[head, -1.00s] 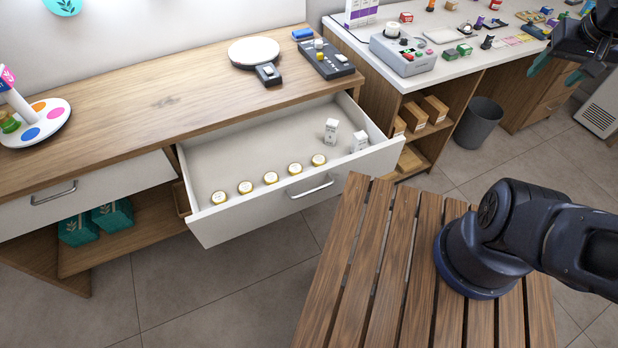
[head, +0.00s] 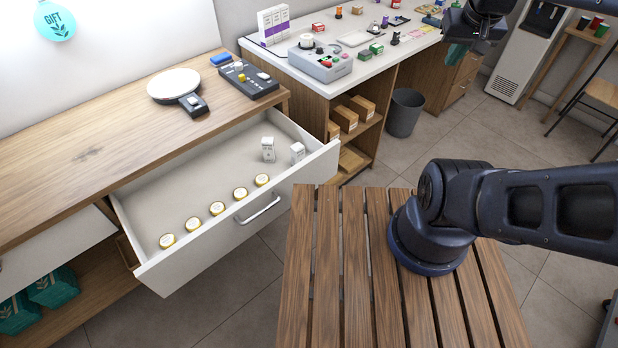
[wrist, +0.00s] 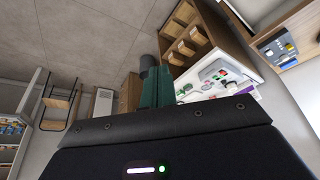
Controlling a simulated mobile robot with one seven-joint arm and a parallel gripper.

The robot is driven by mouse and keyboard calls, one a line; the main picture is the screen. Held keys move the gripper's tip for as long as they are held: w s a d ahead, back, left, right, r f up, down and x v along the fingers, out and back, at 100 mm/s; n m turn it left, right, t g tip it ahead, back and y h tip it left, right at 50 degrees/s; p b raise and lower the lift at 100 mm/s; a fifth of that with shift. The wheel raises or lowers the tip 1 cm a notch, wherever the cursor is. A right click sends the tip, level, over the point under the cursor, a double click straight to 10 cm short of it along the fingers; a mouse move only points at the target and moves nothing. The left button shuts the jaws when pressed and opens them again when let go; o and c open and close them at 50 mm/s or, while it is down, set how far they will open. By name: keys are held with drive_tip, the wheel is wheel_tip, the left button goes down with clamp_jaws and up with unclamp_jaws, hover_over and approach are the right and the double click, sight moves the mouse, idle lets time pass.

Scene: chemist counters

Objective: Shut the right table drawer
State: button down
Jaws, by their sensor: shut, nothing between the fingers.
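The right table drawer (head: 232,222) stands pulled out from the wooden counter (head: 90,150) in the head view. It has a white front with a metal handle (head: 258,210). Inside are several round yellow-rimmed jars (head: 217,208) along the front and two small white boxes (head: 268,150) at the right end. My gripper (head: 458,53) is at the top right of the head view, far to the right of the drawer and apart from it. Its teal fingers (wrist: 157,88) are together and empty in the wrist view. The drawer does not clearly show in the wrist view.
My arm stands on a slatted wooden platform (head: 325,285) close in front of the drawer. The left drawer (head: 45,262) is at the left edge. A white-topped desk (head: 385,50) with small items stands behind, with a grey bin (head: 404,113) beside it. Floor between is clear.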

drive_tip(key=w+a+f+m+g+y, duration=0.2)
drive_tip(key=w+f+m+g, duration=0.45)
drive_tip(key=w+f, duration=0.25)
drive_tip(key=w+a+f+m+g+y, duration=0.1)
drive_tip(key=w+f+m+g+y, duration=0.15)
drive_tip(key=f+m, duration=0.45)
drive_tip(key=w+a+f+m+g+y, duration=0.2)
drive_tip(key=f+y, duration=0.1)
drive_tip(key=f, duration=0.7)
drive_tip(key=w+a+f+m+g+y, duration=0.1)
drive_tip(key=w+f+m+g+y, duration=0.1)
drive_tip(key=f+m, duration=0.5)
drive_tip(key=s+a+f+m+y, duration=0.25)
drive_tip(key=f+m+y, duration=0.4)
drive_tip(key=f, duration=0.95)
drive_tip(key=s+a, duration=0.1)
drive_tip(key=a, duration=1.1)
drive_tip(key=shift+s+m+g+h, duration=0.3)
drive_tip(key=shift+s+m+g, duration=0.1)
